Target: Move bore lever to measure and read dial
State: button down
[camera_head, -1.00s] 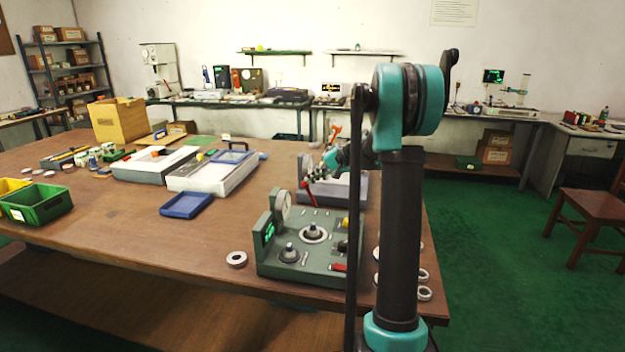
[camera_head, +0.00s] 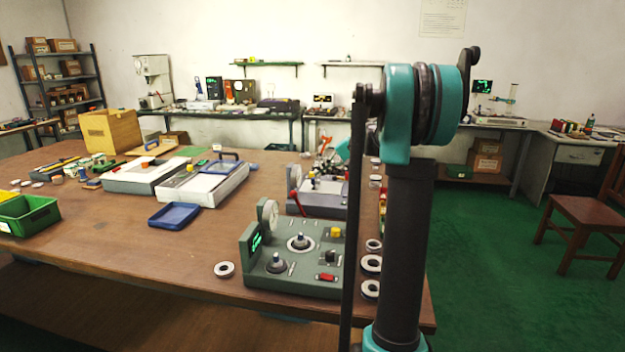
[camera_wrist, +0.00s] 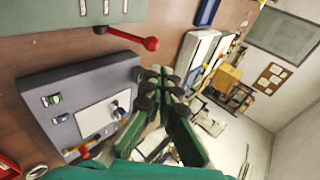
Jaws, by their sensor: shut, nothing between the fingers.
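The green bore gauge station (camera_head: 330,285) stands near the table's front right. It carries a round dial (camera_head: 267,213), seen edge-on so its reading cannot be made out, and a small green-lit display (camera_head: 257,243). A bearing ring (camera_head: 299,243) sits around its middle post. A red lever (camera_head: 297,203) stands up behind the station. In the wrist view a red ball-ended lever (camera_wrist: 150,43) sticks out from a green panel (camera_wrist: 70,12). My gripper (camera_wrist: 163,78) is shut and empty, apart from that lever.
A grey station (camera_head: 322,202) stands behind the green one. A loose ring (camera_head: 225,269) lies left of the green station, with several more to its right. A blue tray (camera_head: 174,215) and a green bin (camera_head: 27,215) are further left. The front left tabletop is clear.

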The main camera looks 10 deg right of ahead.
jog(key=shift+v, duration=1)
jog(key=shift+a, duration=0.1)
dwell(0.6)
